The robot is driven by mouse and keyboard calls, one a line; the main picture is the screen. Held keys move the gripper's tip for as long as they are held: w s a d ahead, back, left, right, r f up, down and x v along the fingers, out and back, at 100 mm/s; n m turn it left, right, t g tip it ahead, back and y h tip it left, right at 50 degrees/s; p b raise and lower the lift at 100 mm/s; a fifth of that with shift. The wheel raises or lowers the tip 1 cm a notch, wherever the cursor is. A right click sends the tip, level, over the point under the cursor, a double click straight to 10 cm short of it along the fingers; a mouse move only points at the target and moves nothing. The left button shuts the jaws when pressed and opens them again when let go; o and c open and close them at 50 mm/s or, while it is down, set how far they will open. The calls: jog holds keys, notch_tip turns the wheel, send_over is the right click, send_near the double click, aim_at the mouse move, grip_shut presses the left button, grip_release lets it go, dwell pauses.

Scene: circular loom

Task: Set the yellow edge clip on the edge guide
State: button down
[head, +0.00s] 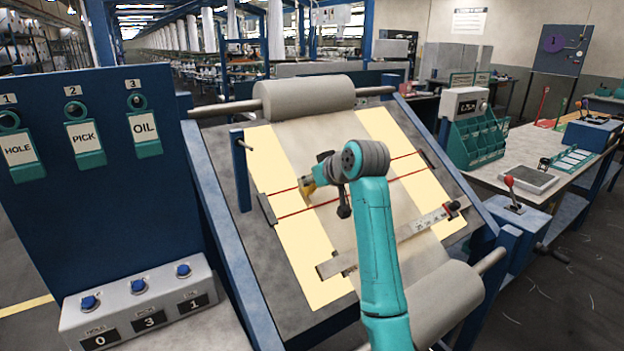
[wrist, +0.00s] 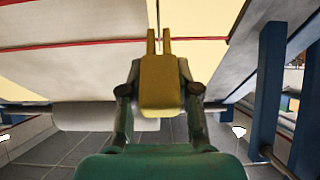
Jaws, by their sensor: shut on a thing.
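The yellow edge clip (wrist: 160,88) is between the two fingers of my gripper (wrist: 160,76), which is shut on it. Its two prongs point up in the wrist view, overlapping the lower red line (wrist: 100,42); I cannot tell if they touch anything. In the head view, the clip (head: 306,188) shows small and partly hidden by my gripper (head: 314,180), over the left side of the sloped fabric. A short dark bar (head: 266,208) stands at the left ends of the red lines, with another (head: 427,158) at the right. I cannot tell which part is the edge guide.
A ruler-like metal bar (head: 410,228) crosses the lower fabric. Grey rolls lie above (head: 305,95) and below (head: 450,298). A blue post (head: 240,170) stands at the left. A blue panel (head: 85,220) with labelled holders is further left; a workbench (head: 525,150) is at the right.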

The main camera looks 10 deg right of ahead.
jog(key=shift+w+a+f, duration=0.15)
jog(key=shift+w+f, duration=0.25)
jog(key=shift+f, duration=0.25)
jog(key=shift+w+a+f, duration=0.1)
jog(key=shift+w+f, duration=0.3)
jog(key=shift+f, duration=0.2)
dwell(0.4)
jog(key=c, duration=0.7)
grip_release()
jog(key=shift+c, duration=0.2)
jog(key=v, duration=1.1)
jog(key=shift+s+r, duration=0.2)
jog(key=shift+s, duration=0.1)
jog(key=shift+d, duration=0.1)
